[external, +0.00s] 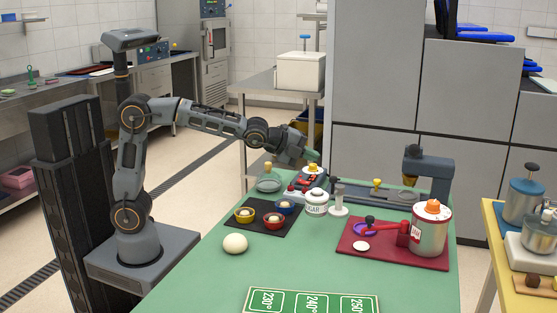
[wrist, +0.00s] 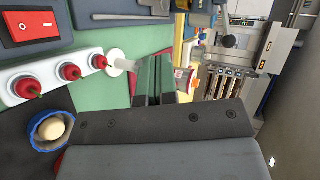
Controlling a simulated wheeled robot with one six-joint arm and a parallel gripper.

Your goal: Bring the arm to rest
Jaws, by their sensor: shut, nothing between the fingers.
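My arm reaches from its column out over the green table (external: 210,285) in the external view.
A black mat (external: 262,232) holds small bowls, with a pale dough ball (external: 235,243) in front. A grey stand (external: 437,170) is at the back. Temperature cards (external: 311,301) lie at the front.

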